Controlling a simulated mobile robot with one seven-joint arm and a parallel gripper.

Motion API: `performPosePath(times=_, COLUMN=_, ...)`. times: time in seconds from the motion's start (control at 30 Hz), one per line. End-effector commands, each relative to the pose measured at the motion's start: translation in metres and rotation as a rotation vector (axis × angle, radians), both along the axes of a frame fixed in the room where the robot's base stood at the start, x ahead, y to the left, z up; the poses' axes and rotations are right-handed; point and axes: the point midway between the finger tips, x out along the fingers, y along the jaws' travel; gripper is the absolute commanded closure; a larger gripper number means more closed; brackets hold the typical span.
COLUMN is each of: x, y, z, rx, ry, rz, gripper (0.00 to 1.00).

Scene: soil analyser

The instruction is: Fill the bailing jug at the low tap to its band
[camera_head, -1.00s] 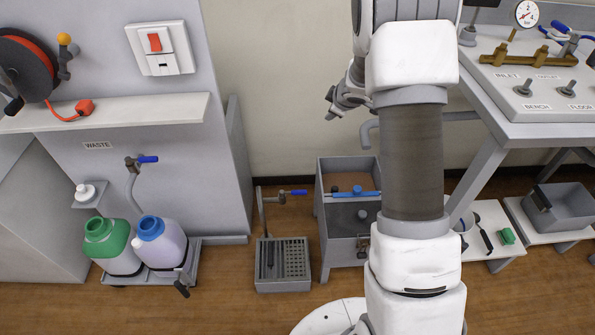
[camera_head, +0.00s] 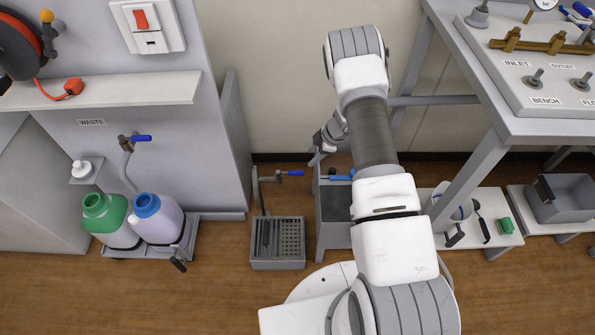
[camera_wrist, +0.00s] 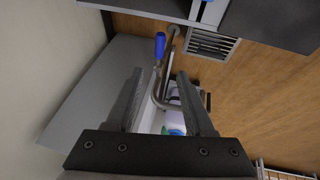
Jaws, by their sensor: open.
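A white jug (camera_head: 452,203), which looks like the bailing jug, stands on the low white stand at the right, partly behind the table leg. Its band cannot be made out. The low tap with a blue lever (camera_head: 292,173) stands on a thin pipe above the floor drain. In the wrist view the blue lever (camera_wrist: 160,45) shows beyond the fingers. My gripper (camera_head: 320,153) is above and to the right of the low tap, well left of the jug. In the wrist view my gripper (camera_wrist: 162,90) is open, with nothing between its fingers.
A floor drain with a grating (camera_head: 290,237) lies under the low tap. A grey tank (camera_head: 333,205) stands right of it, partly hidden by my arm. Green (camera_head: 97,207) and blue-capped (camera_head: 146,205) containers stand at the left. A grey bin (camera_head: 562,202) is far right.

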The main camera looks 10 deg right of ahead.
Motion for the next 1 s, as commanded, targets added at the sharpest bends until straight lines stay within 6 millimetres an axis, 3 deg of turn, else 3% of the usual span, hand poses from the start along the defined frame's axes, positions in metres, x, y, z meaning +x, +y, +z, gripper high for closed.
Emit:
performPosePath(times=0.03, x=0.003, y=0.005, z=-0.017, rx=0.001, ry=0.001, rz=0.002, gripper=0.47)
performPosePath(times=0.1, x=0.007, y=0.01, z=-0.031, rx=0.0, ry=0.001, rz=0.001, gripper=0.47)
performPosePath(times=0.5, x=0.027, y=0.038, z=-0.103, rx=0.001, ry=-0.001, rz=0.0, gripper=0.47)
performPosePath(times=0.7, x=0.033, y=0.045, z=-0.119, rx=-0.001, ry=-0.002, rz=-0.001, gripper=0.47)
performPosePath(times=1.0, x=0.034, y=0.046, z=-0.122, rx=-0.001, ry=-0.001, rz=-0.002, gripper=0.47)
